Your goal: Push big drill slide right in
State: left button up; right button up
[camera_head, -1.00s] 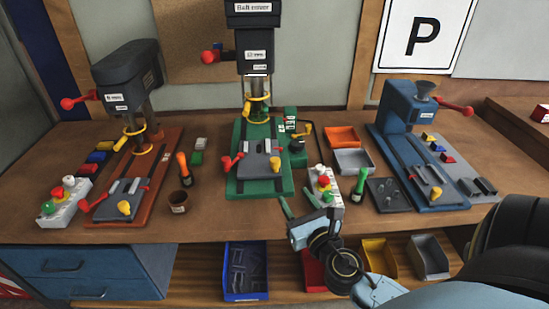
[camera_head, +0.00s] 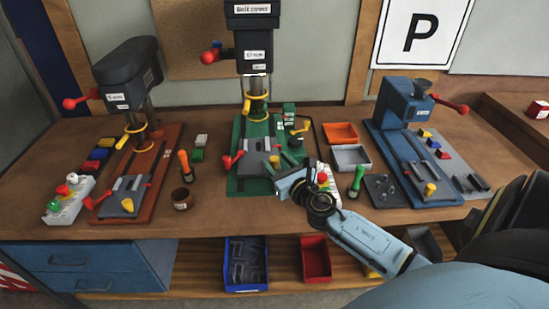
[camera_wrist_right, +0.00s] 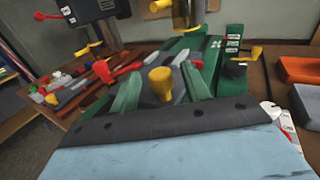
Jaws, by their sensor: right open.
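The big drill (camera_head: 254,60) is the tall middle machine with a green base (camera_head: 244,186). Its grey slide (camera_head: 255,166) has a yellow knob on its front, which shows in the right wrist view (camera_wrist_right: 160,82). My right gripper (camera_head: 274,174) is at the slide's front right in the head view. In the right wrist view its two green fingers (camera_wrist_right: 160,88) are open, one on each side of the knob. I cannot tell whether they touch the knob or slide. The gripper hides part of the slide's front and the base. My left gripper is not in view.
A white button box (camera_head: 323,178) stands just right of my right gripper, partly hidden. A green-handled tool (camera_head: 357,180) stands beyond it. The orange-base drill (camera_head: 127,185) is on the left and the blue machine (camera_head: 400,120) on the right. A small brown cup (camera_head: 181,198) stands front left.

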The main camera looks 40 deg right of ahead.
jog(key=shift+w+d, duration=0.1)
jog(key=shift+w, duration=0.75)
grip_shut()
